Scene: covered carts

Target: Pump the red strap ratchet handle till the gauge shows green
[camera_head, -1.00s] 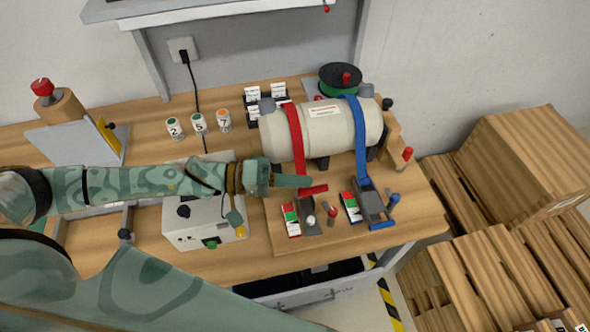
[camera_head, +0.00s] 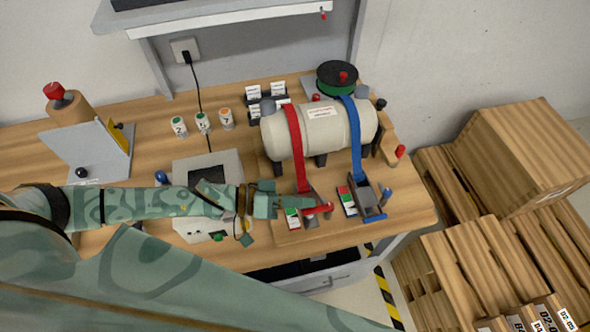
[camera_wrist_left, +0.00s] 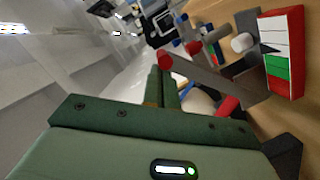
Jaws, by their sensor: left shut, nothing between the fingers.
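The red strap (camera_head: 297,150) runs over a cream tank (camera_head: 333,133) down to its ratchet, whose red handle (camera_head: 318,209) sticks out at the front. My left gripper (camera_head: 308,201) is shut and empty, right at the handle; I cannot tell whether it touches. In the left wrist view its fingers (camera_wrist_left: 162,88) are together, beside the handle's red end (camera_wrist_left: 166,61). The red-framed gauge (camera_head: 292,217) stands left of the ratchet, partly hidden by my gripper. In the wrist view this gauge (camera_wrist_left: 281,55) has white and green fields, with a dark pointer seeming to lie in the white. My right gripper is not in view.
The blue strap (camera_head: 355,140) has its own ratchet (camera_head: 369,197) and gauge (camera_head: 347,200) to the right. Labelled cans (camera_head: 202,122) stand behind. Wooden crates (camera_head: 520,150) are on the floor to the right.

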